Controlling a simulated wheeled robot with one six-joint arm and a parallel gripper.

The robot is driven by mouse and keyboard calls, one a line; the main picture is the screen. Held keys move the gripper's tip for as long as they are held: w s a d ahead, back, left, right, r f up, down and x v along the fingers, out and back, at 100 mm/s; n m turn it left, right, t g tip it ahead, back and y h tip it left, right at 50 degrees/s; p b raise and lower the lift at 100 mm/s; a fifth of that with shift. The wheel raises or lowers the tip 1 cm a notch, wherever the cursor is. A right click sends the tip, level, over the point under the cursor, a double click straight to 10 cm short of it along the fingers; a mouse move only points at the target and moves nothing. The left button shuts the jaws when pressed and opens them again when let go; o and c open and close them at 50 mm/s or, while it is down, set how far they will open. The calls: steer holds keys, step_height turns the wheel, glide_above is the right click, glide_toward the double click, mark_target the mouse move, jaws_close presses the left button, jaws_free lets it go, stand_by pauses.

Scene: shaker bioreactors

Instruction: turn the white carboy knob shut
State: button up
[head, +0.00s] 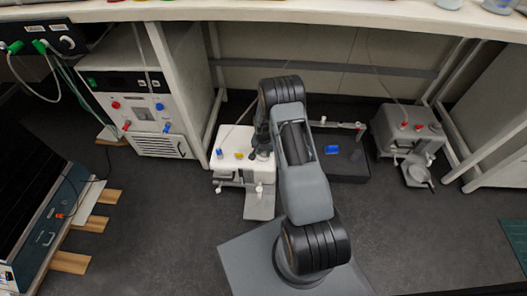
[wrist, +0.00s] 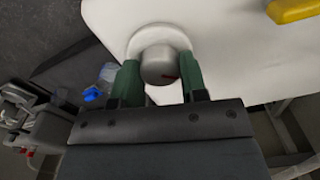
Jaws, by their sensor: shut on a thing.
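The white carboy (head: 228,164) stands on the floor left of my arm in the head view. Its white top (wrist: 228,50) fills much of the wrist view. In the head view my arm partly covers the knob area.
A yellow part (wrist: 295,10) sits on the carboy top, and a blue cap (head: 220,153) is at its left edge. A dark tray with a blue item (head: 332,149) and a grey device (head: 408,133) lie right. A control cabinet (head: 140,105) stands left. The front floor is mostly clear.

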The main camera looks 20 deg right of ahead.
steer(key=m, duration=0.5)
steer(key=shift+m, duration=0.3)
steer(key=m, duration=0.5)
steer(key=shift+m, duration=0.3)
steer(key=o, duration=0.9)
step_height(320, 180, up, 14)
steer(key=p, duration=0.4)
steer(key=shift+f+p, duration=0.1)
steer(key=shift+p, duration=0.25)
